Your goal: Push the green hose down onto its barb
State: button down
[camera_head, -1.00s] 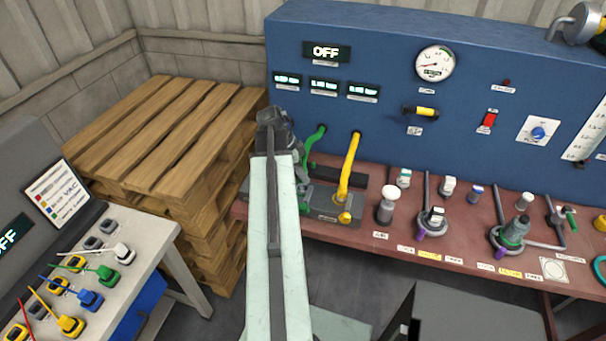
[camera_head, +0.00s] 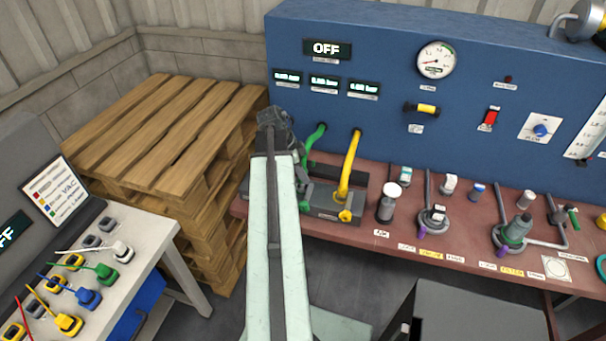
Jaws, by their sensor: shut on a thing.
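The green hose (camera_head: 314,137) comes out of the blue panel and bends down to the left, behind the end of my arm. Its lower end and its barb are hidden or too small to tell. A green fitting (camera_head: 304,206) shows at the front of the grey manifold block (camera_head: 322,203). My gripper (camera_head: 300,180) is at the left part of this block, beside the green hose, and mostly hidden by my arm. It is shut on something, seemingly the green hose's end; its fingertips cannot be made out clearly.
A yellow hose (camera_head: 349,165) runs down to the block just right of my gripper. A white-capped cylinder (camera_head: 387,203) and several valves stand further right on the red bench (camera_head: 460,245). Wooden pallets (camera_head: 165,135) are stacked at the left. The blue panel (camera_head: 390,60) rises behind.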

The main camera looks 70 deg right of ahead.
jog(key=shift+f+b, duration=1.75)
jog(key=shift+f, duration=0.1)
jog(key=c, duration=1)
grip_release()
jog(key=shift+r, duration=0.1)
jog(key=p+v, duration=0.7)
jog(key=shift+w+r, duration=0.15)
jog(key=shift+r, duration=0.1)
jog(key=shift+w+a, duration=0.1)
